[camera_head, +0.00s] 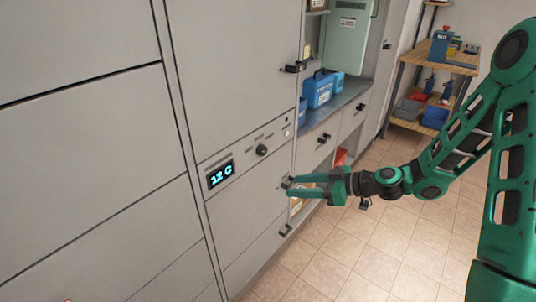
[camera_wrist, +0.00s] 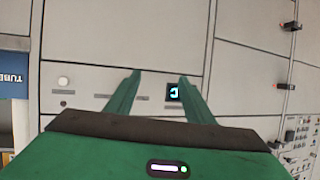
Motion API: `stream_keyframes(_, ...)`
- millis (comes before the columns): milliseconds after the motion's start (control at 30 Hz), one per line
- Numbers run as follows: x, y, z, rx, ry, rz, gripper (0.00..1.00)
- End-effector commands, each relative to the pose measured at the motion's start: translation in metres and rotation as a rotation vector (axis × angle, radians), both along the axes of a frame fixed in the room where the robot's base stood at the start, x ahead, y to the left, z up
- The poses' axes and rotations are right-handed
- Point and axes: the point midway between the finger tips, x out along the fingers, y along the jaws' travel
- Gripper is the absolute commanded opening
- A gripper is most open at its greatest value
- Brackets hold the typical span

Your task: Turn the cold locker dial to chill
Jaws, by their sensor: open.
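The cold locker's grey control strip has a round black dial (camera_head: 262,150) to the right of a dark display (camera_head: 220,174) reading "12 C" in blue. Small labels too fine to read lie near the dial. My gripper (camera_head: 288,187) is open and empty, below and to the right of the dial, apart from it in the picture. In the wrist view my two green fingers (camera_wrist: 160,75) point toward the locker front, with the display (camera_wrist: 173,92) beside the right finger. I cannot make out the dial there; a finger may hide it.
Black handles stick out above the strip (camera_head: 294,68) and below it (camera_head: 284,230). A white round button (camera_head: 287,133) sits at the strip's right end. A blue toolbox (camera_head: 319,89) stands on the counter to the right. A wooden shelf (camera_head: 449,61) is at the back. Tiled floor (camera_head: 345,250) is clear.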

Motion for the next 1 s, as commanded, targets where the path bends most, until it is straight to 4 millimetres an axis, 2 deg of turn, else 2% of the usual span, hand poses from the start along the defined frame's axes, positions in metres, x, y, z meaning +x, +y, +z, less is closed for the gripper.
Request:
stream_keyframes(100,0.021,0.015,0.008,0.127,-0.089,-0.049,0.48)
stream_keyframes(300,0.053,0.018,0.021,0.266,-0.199,-0.164,0.48)
stream_keyframes(567,0.07,0.016,0.026,0.316,-0.245,-0.234,0.48)
stream_keyframes(733,0.081,0.032,0.027,0.316,-0.248,-0.231,0.48)
stream_keyframes(1000,0.111,0.07,0.026,0.315,-0.247,-0.231,0.48)
